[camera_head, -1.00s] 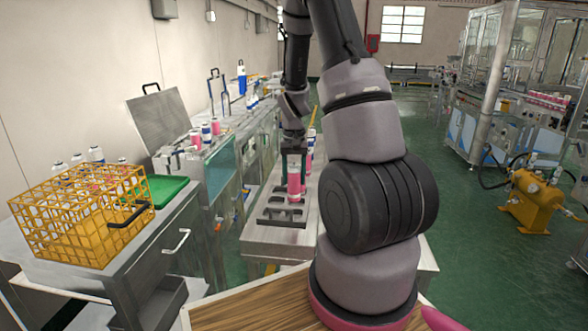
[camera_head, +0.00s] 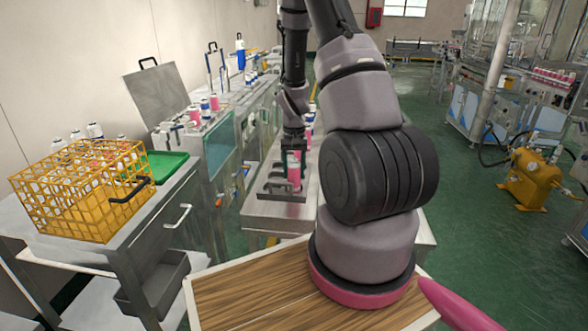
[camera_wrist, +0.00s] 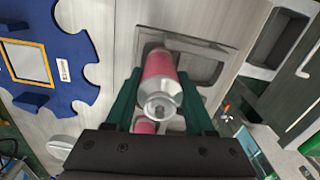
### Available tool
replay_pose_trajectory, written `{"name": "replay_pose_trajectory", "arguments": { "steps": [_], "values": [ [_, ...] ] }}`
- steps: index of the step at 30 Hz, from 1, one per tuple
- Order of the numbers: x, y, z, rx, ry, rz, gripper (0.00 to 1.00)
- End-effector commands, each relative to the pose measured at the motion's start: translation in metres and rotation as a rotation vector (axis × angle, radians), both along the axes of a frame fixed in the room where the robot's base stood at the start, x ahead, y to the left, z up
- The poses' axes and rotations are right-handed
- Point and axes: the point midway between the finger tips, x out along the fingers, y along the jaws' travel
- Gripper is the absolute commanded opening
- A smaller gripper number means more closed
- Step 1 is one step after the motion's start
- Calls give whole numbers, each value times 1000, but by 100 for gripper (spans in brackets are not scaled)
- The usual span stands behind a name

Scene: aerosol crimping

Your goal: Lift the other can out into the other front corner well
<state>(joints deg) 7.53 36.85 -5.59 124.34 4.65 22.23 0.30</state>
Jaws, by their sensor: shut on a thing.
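My gripper (camera_head: 291,160) is shut on a pink can (camera_head: 294,172) with a bare metal top. The can is upright at the front right part of the grey tray (camera_head: 272,192) with wells. Whether its base touches the well floor is hidden. In the wrist view the can (camera_wrist: 160,72) stands between the green fingers of my gripper (camera_wrist: 160,95), and the tray (camera_wrist: 222,52) lies beyond it. A second pink can (camera_wrist: 145,127) shows partly beneath the gripper body. Pink cans (camera_head: 308,136) also show behind the gripper in the head view.
The tray stands on a metal bench (camera_head: 262,212). A yellow wire crate (camera_head: 78,190) with bottles and a green tray (camera_head: 165,163) are on the left cart. A blue notched plate (camera_wrist: 78,75) lies left of the can in the wrist view. Several machines line the left wall.

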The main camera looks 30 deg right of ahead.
Motion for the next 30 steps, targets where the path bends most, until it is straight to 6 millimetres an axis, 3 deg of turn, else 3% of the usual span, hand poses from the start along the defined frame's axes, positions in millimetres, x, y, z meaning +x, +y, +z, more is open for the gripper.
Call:
{"name": "replay_pose_trajectory", "arguments": {
  "steps": [30],
  "values": [
    [0,0,-10,0,1,1,0]
  ]
}}
